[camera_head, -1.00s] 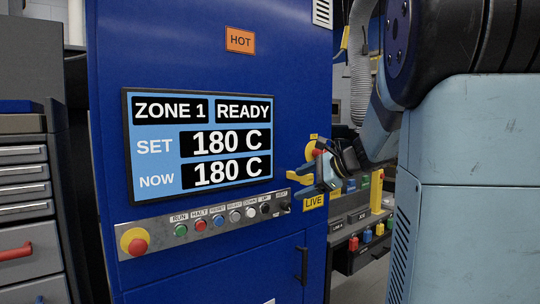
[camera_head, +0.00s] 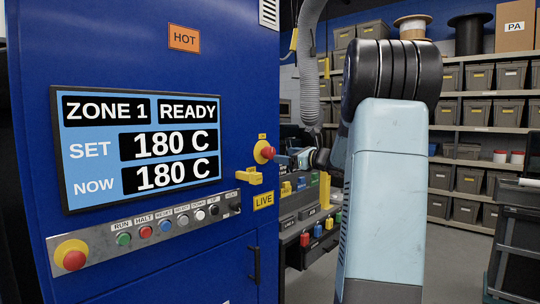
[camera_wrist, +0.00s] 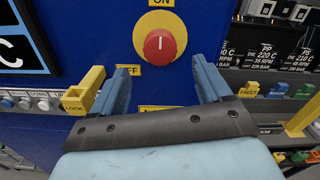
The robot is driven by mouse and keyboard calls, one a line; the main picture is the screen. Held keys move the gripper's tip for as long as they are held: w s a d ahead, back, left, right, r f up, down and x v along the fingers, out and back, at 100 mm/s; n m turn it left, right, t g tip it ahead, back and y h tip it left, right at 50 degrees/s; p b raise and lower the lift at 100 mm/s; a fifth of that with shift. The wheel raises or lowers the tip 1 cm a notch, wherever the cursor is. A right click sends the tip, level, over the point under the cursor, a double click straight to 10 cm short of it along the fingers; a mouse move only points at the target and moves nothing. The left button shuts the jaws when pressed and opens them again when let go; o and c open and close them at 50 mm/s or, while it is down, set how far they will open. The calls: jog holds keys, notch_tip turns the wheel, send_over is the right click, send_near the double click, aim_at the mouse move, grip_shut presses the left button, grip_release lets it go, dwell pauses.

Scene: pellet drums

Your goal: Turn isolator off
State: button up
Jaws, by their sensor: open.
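The isolator is a red rotary knob (camera_head: 265,152) on a yellow round base, on the right part of the blue cabinet's front. In the wrist view the knob (camera_wrist: 160,46) shows a white mark standing upright, in line with the ON label (camera_wrist: 160,3) above. The OFF label is partly hidden behind the left finger. My gripper (camera_wrist: 164,72) is open and empty, its fingers apart below and either side of the knob, not visibly touching it. In the head view my gripper (camera_head: 299,159) is small and partly hidden by my arm, right of the knob.
A yellow lock bracket (camera_head: 249,177) juts out below left of the knob; it also shows beside the left finger (camera_wrist: 83,95). A LIVE label (camera_head: 263,200) is below. The screen (camera_head: 140,148) reads READY, 180 C. A button strip (camera_head: 150,233) and a bench with coloured blocks are nearby.

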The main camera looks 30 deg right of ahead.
aim_at(272, 153)
jog(key=x, duration=0.8)
